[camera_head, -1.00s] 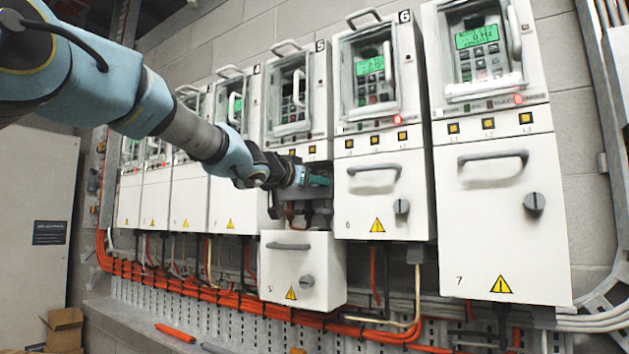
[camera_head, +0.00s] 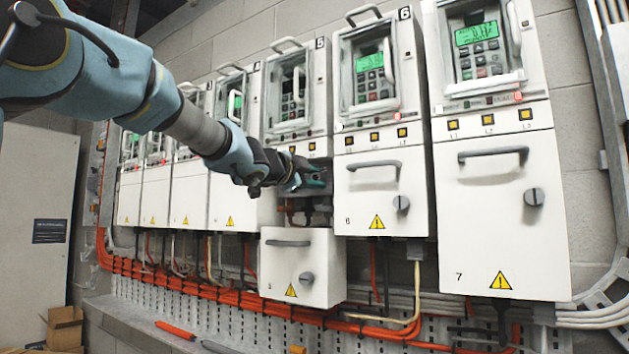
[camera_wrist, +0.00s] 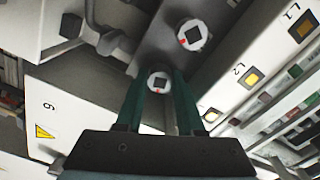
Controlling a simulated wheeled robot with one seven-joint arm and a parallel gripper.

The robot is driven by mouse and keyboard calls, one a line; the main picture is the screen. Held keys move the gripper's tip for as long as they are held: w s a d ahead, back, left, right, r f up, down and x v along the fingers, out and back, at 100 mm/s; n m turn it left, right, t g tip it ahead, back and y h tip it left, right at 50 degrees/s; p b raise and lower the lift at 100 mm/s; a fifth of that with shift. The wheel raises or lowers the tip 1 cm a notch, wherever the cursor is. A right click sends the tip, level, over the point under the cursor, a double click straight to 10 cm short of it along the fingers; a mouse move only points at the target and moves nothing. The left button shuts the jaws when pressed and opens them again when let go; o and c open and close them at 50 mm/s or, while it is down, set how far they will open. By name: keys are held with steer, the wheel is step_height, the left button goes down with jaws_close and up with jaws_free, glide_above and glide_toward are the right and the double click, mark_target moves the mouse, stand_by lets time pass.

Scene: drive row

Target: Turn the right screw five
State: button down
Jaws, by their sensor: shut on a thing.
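Drive five has its lower compartment (camera_head: 294,208) open, with its cover (camera_head: 300,262) dropped below. My gripper (camera_head: 318,180) reaches into that opening. In the wrist view two round white screw heads show, each with a black square centre and a red mark. The right screw (camera_wrist: 159,82), nearer drive 6, sits between the green fingertips of my gripper (camera_wrist: 159,80), which are shut on it. Its red mark points to the lower left. The other screw (camera_wrist: 192,37) stands free farther up, its red mark on its left side. In the head view my gripper hides the screws.
Drive 6 (camera_head: 383,210) stands close to the right of the opening, with its handle and knob jutting out. Drive 7 (camera_head: 510,225) is farther right. Orange cables (camera_head: 200,290) run along the wall below. A cardboard box (camera_head: 65,328) sits at the lower left.

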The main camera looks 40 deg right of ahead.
steer(key=m+b, duration=0.1)
steer(key=m, duration=0.3)
steer(key=shift+f+m, duration=0.1)
steer(key=shift+m, duration=0.2)
steer(key=shift+m+b, duration=0.4)
steer(key=shift+m, duration=1.3)
steer(key=c, duration=0.5)
jaws_free()
steer(key=b+v, duration=0.2)
steer(key=v, duration=0.9)
steer(key=shift+d, duration=0.1)
